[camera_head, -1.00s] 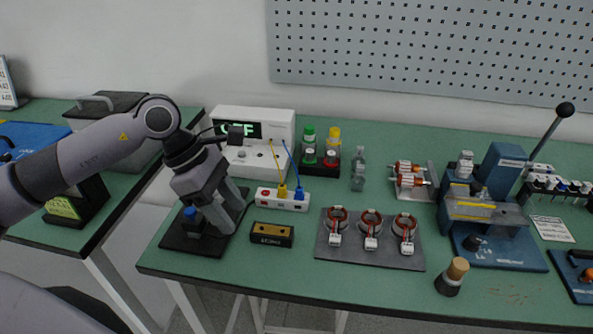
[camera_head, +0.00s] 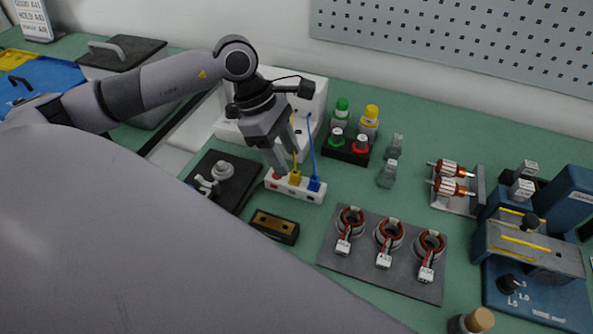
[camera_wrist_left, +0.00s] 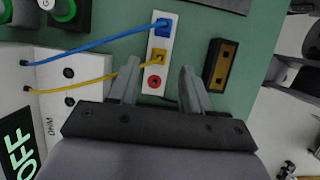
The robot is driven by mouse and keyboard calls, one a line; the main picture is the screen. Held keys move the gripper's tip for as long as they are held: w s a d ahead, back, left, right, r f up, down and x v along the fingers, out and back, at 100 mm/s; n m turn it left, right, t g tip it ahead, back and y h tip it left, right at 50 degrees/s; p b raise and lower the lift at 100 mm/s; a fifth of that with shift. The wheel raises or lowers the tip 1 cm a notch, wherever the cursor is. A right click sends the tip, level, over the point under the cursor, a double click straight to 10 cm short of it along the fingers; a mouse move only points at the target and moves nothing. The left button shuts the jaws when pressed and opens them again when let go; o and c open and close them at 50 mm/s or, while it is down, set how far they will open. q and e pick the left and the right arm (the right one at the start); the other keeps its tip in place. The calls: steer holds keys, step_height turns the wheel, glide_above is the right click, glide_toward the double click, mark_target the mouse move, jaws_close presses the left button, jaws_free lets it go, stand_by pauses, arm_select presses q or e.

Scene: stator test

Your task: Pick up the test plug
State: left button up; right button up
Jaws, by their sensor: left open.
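A yellow plug (camera_head: 295,178) and a blue plug (camera_head: 315,184) sit in a white socket strip (camera_head: 307,196), each with a wire of its own colour. In the left wrist view the yellow plug (camera_wrist_left: 155,58) is in the middle, the blue plug (camera_wrist_left: 163,24) is farther out, and a red-ringed socket (camera_wrist_left: 155,82) is nearest me. My left gripper (camera_head: 285,162) is open, above the strip by the yellow plug. In the left wrist view its fingers (camera_wrist_left: 158,74) stand either side of the strip, with nothing between them gripped. My right gripper is not in view.
The white meter (camera_wrist_left: 50,100) reading OFF stands behind the strip. A dark box with brass top (camera_head: 275,225) lies in front. A lamp block (camera_head: 346,152) with green and red buttons is to the right, and a plate with several copper-wound rings (camera_head: 360,269) is front right.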

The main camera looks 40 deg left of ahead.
mark_target(295, 170)
arm_select(q)
steer(key=shift+x, duration=1.8)
steer(key=shift+w+d, duration=0.1)
steer(key=shift+d, duration=0.05)
jaws_close()
steer(key=shift+r, duration=0.1)
step_height(295, 170, up, 20)
steer(key=w+a+p, duration=0.3)
steer(key=w+a, duration=0.7)
steer(key=a, duration=0.1)
steer(key=shift+a+p, duration=0.2)
steer(key=shift+p, duration=0.2)
